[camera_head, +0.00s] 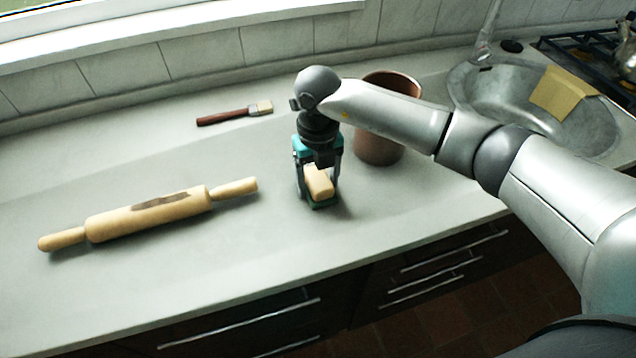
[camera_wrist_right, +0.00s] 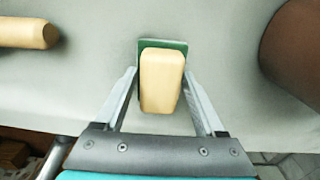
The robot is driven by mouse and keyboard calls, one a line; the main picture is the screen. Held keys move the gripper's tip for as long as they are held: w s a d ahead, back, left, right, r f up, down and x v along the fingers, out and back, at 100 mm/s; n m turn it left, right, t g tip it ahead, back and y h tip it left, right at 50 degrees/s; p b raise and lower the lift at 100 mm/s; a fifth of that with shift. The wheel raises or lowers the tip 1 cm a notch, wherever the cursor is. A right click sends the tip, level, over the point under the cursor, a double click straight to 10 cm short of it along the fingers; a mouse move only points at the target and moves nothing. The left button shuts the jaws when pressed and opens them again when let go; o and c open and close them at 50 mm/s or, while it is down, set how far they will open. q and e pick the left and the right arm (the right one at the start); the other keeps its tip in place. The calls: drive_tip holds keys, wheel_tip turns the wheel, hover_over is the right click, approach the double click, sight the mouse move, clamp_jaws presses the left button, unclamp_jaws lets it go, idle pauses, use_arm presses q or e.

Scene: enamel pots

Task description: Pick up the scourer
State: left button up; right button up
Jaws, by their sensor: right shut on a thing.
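The scourer (camera_head: 320,184) is a small block with a tan upper part and a green pad underneath. It is at the middle of the grey counter in the head view. My right gripper (camera_head: 318,192) points down over it and is shut on it, one finger on each side. In the right wrist view the scourer (camera_wrist_right: 162,82) lies between the two fingers, its green edge showing at the far end. I cannot tell whether its underside touches the counter. My left gripper is not in view.
A wooden rolling pin (camera_head: 150,216) lies to the left. A brush (camera_head: 235,113) lies behind. A copper-coloured pot (camera_head: 378,148) stands close on the right, partly behind my right arm. A sink (camera_head: 500,90) with a yellow cloth (camera_head: 562,92) is at the back right. The front counter is clear.

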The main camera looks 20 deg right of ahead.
sight(318, 178)
drive_tip(key=shift+r, duration=0.1)
wheel_tip(318, 178, up, 20)
drive_tip(key=p, duration=0.2)
idle(0.3)
drive_tip(key=o, duration=0.9)
drive_tip(key=shift+c, duration=0.2)
drive_tip(key=c, duration=0.7)
